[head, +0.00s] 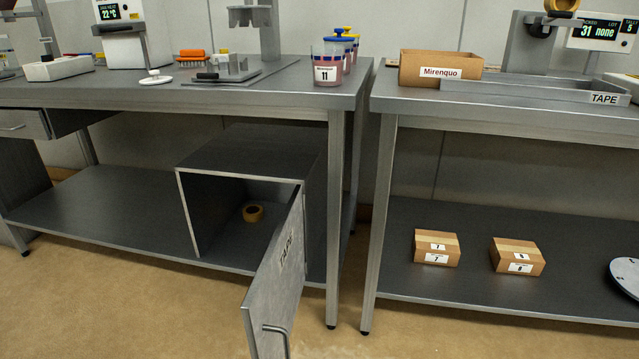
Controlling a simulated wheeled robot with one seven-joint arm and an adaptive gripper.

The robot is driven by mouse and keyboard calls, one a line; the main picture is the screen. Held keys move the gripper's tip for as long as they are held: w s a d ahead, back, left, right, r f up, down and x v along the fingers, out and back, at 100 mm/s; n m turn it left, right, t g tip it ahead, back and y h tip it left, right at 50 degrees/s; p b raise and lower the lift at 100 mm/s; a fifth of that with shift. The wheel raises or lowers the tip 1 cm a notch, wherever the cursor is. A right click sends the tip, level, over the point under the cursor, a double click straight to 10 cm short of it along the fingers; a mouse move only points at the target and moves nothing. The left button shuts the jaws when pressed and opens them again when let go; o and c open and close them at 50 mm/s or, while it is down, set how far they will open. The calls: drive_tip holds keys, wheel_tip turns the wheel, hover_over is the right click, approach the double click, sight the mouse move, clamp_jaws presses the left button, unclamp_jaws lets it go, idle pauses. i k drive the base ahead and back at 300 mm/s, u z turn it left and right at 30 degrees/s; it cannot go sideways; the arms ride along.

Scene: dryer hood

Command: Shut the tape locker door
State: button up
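The tape locker (250,150) is a grey metal box on the lower shelf of the left bench, in the head view. Its door (276,290), lettered TAPE, is hinged on the right edge of the box and stands wide open, swung out in front of the bench. A bar handle (278,338) is near the door's free edge, low in the picture. A yellow-brown roll of tape (253,213) lies inside on the locker floor. My gripper is not in view.
A table leg (334,220) stands just right of the door. The left bench top (200,98) overhangs the locker. A second bench (500,110) on the right has two small cartons (437,248) (517,256) on its lower shelf. The floor (120,305) in front is clear.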

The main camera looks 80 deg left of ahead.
sight(269, 306)
drive_tip(key=u, duration=2.9)
